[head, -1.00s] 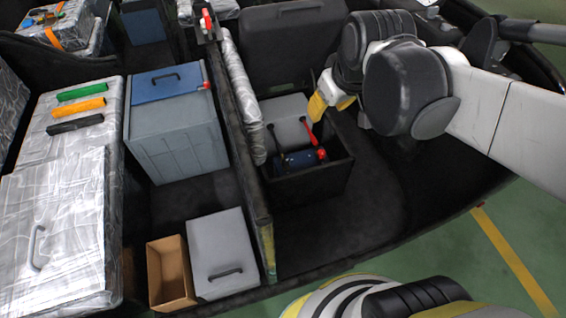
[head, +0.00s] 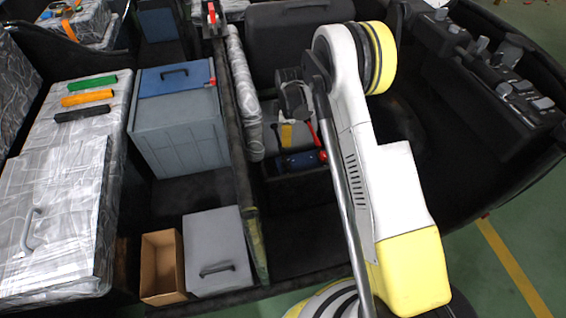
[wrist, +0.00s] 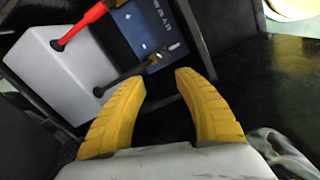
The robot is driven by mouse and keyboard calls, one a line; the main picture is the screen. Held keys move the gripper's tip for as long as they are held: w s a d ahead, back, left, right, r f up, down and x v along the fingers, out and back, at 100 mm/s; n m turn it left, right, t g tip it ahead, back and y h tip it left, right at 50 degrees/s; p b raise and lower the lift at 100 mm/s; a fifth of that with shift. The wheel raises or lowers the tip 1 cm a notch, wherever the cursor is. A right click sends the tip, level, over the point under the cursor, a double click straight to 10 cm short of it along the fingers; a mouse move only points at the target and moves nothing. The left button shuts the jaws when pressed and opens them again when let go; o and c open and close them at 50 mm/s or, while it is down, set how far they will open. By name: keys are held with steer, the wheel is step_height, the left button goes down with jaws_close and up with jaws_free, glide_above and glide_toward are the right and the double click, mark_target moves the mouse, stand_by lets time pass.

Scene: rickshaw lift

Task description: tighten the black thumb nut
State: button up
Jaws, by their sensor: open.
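The blue battery (head: 300,161) sits in a black bin in the head view and shows at the top of the wrist view (wrist: 143,22). A black cable (wrist: 122,79) runs from the grey box (wrist: 58,70) to a dark clamp (wrist: 153,62) at the battery's edge. A small dark part with a light metal piece shows there; I cannot tell the black thumb nut apart from the clamp. My gripper (wrist: 159,76) is open, its yellow fingers apart just below that clamp, with nothing visible between them. In the head view one yellow finger (head: 287,135) shows above the bin.
A red cable (wrist: 82,24) runs beside the black one to the battery's other end. The dark bin wall (wrist: 190,25) stands close on the right. In the head view a wrapped divider (head: 245,105) is left of the bin and a dark case (head: 292,45) behind it.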

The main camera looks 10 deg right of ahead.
mark_target(286, 161)
steer(key=shift+n, duration=0.5)
step_height(286, 161, down, 15)
steer(key=b, duration=0.4)
steer(key=shift+a+f, duration=0.15)
steer(key=shift+f, duration=0.05)
steer(key=shift+c, duration=0.4)
jaws_close()
